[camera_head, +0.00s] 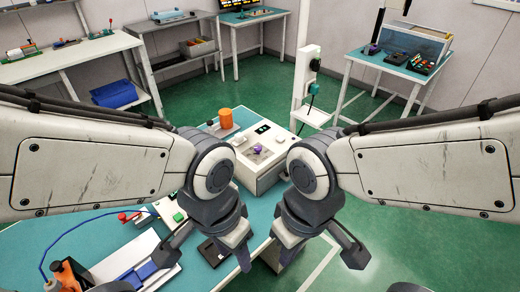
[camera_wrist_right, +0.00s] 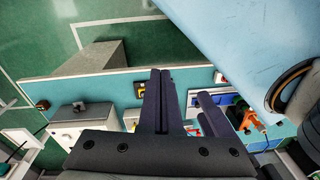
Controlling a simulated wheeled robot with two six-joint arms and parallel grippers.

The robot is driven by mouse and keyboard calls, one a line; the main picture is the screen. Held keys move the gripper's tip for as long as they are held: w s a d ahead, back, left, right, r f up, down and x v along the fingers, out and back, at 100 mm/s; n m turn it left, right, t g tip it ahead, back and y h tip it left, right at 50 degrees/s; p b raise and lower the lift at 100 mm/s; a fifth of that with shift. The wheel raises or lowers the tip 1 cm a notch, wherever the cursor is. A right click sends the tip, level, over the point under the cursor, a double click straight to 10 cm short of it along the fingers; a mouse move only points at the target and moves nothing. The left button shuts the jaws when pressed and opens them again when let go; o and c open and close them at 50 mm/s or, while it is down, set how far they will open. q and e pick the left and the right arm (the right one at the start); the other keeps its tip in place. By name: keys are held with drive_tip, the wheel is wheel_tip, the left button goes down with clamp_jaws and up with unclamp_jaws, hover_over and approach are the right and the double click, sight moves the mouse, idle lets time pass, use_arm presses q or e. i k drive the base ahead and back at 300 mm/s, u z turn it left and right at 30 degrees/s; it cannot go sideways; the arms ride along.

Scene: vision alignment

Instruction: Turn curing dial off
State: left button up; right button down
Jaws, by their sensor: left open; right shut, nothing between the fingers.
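A white boxy unit (camera_head: 268,178) stands on the teal table beyond my grippers. It has a small dark display with green marks (camera_head: 262,129), pale round knobs (camera_head: 239,140) and a purple piece (camera_head: 256,149) in its top recess. I cannot tell which control is the curing dial or how it is set. Neither touches the unit.
A white post with sockets (camera_head: 306,80) stands behind. Green floor is open at right.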

sight(258, 148)
drive_tip(key=u, duration=0.2)
drive_tip(key=i, duration=0.35)
drive_tip(key=u, duration=0.65)
